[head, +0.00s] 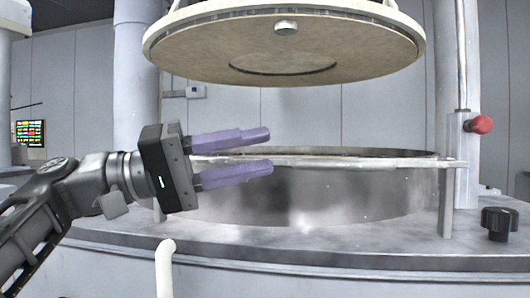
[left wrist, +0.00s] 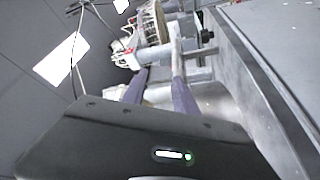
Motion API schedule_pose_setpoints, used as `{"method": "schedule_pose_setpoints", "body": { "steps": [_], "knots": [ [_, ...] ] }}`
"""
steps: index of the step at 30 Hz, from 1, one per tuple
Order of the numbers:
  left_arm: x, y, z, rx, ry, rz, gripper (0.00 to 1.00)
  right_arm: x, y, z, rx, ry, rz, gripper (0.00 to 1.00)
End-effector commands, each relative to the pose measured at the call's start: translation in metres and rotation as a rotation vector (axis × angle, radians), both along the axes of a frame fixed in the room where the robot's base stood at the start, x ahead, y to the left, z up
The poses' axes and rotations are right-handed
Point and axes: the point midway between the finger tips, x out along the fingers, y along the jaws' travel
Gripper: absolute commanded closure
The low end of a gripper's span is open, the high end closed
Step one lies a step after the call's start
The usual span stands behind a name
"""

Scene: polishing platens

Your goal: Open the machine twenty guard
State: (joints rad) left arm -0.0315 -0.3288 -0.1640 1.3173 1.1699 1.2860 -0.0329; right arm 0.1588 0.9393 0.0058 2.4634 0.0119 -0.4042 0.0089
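The machine has a round metal basin (head: 330,198) with a thin light-grey guard rail (head: 400,162) running level across its front. The rail's right end meets a short post (head: 447,200). My left gripper (head: 271,153) is at the left part of the rail, its two purple fingers apart, one above and one below the rail in the head view. The rail also shows beyond the fingers in the left wrist view (left wrist: 176,45). I cannot tell whether a finger touches it. The gripper is open. My right gripper is not in view.
A large round platen (head: 285,50) hangs above the basin. A red knob (head: 479,125) sits on the right column, and a black knob (head: 499,222) stands on the deck at right. A pale curved pipe (head: 164,265) rises in front. A lit screen (head: 30,133) is far left.

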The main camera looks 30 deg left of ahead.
Motion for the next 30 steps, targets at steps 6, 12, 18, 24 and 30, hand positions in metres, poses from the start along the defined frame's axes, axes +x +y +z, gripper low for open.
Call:
{"method": "schedule_pose_setpoints", "body": {
  "steps": [6, 12, 18, 24, 30],
  "knots": [
    [-0.008, 0.014, -0.004, -0.001, 0.001, 0.000, 0.66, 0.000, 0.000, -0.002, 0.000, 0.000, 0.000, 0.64],
    [-0.015, 0.026, -0.008, 0.000, 0.000, 0.000, 0.66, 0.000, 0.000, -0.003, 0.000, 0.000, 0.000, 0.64],
    [-0.018, 0.029, -0.009, 0.000, 0.000, -0.001, 0.66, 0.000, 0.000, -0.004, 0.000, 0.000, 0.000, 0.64],
    [-0.017, 0.029, -0.009, 0.000, 0.000, -0.001, 0.66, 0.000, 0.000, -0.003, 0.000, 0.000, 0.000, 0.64],
    [-0.017, 0.029, -0.009, 0.000, 0.001, -0.001, 0.66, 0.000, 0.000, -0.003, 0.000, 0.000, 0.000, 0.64]
  ]
}}
